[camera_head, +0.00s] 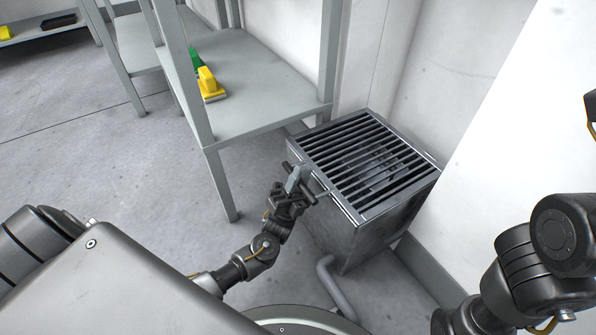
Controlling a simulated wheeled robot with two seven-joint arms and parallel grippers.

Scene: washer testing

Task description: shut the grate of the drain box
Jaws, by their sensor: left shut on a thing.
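The drain box (365,241) is a grey metal box standing against the wall, right of centre. Its slatted grate (350,144) lies across the top and looks level with the rim; I cannot tell whether a small gap is left. A dark bar handle (314,192) sticks out along the grate's left front edge. My left gripper (297,182) is at this handle and shut on it, its fingers hiding part of the bar. My right arm is at the right edge, and its gripper is out of view.
A grey metal shelf (262,88) stands left of the box, close to it, with yellow and green items (209,84) on it. A grey pipe (335,289) bends out below the box. White walls close off the right. The floor at left is clear.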

